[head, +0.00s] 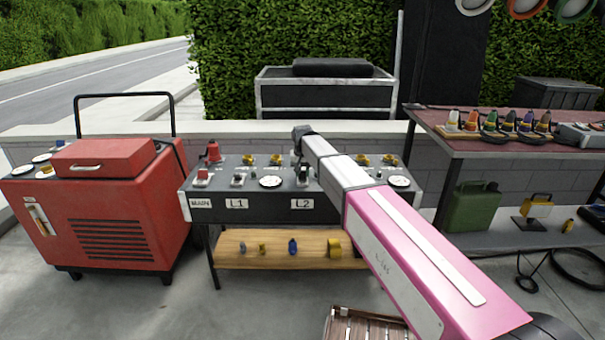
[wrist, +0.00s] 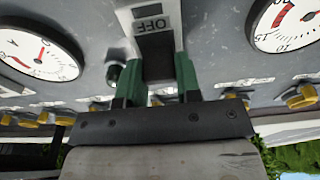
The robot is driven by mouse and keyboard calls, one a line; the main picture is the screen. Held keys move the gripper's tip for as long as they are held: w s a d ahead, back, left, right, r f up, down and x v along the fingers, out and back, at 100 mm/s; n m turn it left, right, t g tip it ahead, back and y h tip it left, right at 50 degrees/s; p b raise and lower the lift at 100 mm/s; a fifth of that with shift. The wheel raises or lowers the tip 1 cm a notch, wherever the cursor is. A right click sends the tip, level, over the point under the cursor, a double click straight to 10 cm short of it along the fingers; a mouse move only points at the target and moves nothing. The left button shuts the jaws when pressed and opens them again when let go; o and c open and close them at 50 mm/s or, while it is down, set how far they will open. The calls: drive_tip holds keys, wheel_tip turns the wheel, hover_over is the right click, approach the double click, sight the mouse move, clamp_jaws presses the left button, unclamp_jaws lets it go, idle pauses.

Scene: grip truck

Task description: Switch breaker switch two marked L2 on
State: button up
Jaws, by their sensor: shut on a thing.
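The breaker panel (head: 330,212) stands in the middle of the head view, with the L2 label (head: 302,204) on its front edge. The L2 breaker switch (head: 304,181) sits above that label, partly covered by my gripper (head: 303,158). In the wrist view, the same switch (wrist: 155,45) is a dark lever in a pale housing, with an upside-down "OFF" marking showing. My gripper's green fingers (wrist: 158,80) are shut on the lever, one on each side. The lower part of the lever is hidden by the gripper.
Round gauges (wrist: 38,52) lie either side of the switch. Yellow knobs (wrist: 300,95) line the panel. A red generator (head: 110,225) stands left, a workbench (head: 480,150) right.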

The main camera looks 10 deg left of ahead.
drive_tip(key=shift+w+a+f+g, duration=0.1)
drive_tip(key=shift+w+a+g, duration=0.1)
drive_tip(key=shift+w+g, duration=0.5)
drive_tip(key=shift+s+g+h, duration=0.25)
drive_tip(key=shift+g+h, duration=0.05)
drive_tip(key=shift+g, duration=0.4)
drive_tip(key=shift+d, duration=0.1)
drive_tip(key=o, duration=0.9)
drive_tip(key=r, duration=0.7)
drive_tip(key=w+r, duration=0.1)
drive_tip(key=r, duration=0.2)
drive_tip(key=shift+r, duration=0.35)
